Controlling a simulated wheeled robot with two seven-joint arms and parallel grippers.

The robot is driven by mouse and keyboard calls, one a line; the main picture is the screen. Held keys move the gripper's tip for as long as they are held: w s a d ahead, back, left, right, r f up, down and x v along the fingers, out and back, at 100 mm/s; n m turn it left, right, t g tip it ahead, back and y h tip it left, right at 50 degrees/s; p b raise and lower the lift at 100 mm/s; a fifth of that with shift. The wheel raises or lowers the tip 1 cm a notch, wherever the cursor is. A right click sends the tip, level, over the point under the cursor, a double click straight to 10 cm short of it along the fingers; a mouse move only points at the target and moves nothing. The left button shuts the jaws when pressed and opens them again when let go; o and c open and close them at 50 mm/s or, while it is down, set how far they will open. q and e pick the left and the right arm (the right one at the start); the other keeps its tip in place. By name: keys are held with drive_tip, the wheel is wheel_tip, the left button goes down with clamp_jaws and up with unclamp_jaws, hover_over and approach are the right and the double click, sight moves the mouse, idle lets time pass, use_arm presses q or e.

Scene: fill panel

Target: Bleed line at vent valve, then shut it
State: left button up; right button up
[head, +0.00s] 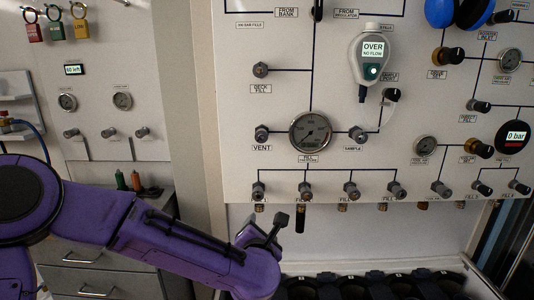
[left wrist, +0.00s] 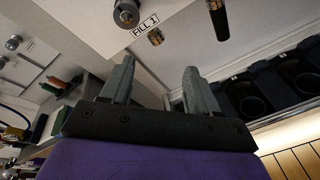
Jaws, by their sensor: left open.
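The vent valve (head: 261,134) is a small dark knob on the white panel (head: 235,100), above the label VENT (head: 262,148) and left of a round gauge (head: 310,132). My left gripper (head: 268,228) is below the panel's lower edge, below and apart from the vent valve. In the left wrist view its two grey fingers (left wrist: 158,72) stand apart with nothing between them. The vent valve cannot be made out in the left wrist view. My right gripper is not in view.
A row of fill valves (head: 350,189) runs along the panel's bottom; FILL 1 (left wrist: 145,25) is close to my left gripper. A dark hose end (head: 300,218) hangs nearby. A handheld meter (head: 373,50) reads OVER, NO FLOW. A display (head: 516,137) reads 0 bar. Dark cylinder slots (head: 370,287) lie below.

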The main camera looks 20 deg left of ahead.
sight(261, 136)
use_arm(q)
wheel_tip(261, 136, up, 22)
drive_tip(key=s+n+t+y, duration=0.1)
drive_tip(key=s+n+t, duration=0.15)
drive_tip(key=n, duration=0.65)
drive_tip(key=shift+t, duration=0.25)
drive_tip(key=p+x, duration=0.1)
drive_tip(key=x, duration=0.2)
drive_tip(key=p+x, duration=0.1)
drive_tip(key=x, duration=0.3)
drive_tip(key=p+x, duration=0.2)
drive_tip(key=x, duration=0.1)
drive_tip(key=shift+w+d+f, duration=0.25)
drive_tip(key=shift+w+f, duration=0.05)
drive_tip(key=shift+w, duration=0.05)
drive_tip(key=shift+w+a+f, duration=0.1)
drive_tip(key=shift+w+f, duration=0.05)
drive_tip(key=shift+w, duration=0.25)
drive_tip(key=c, duration=1)
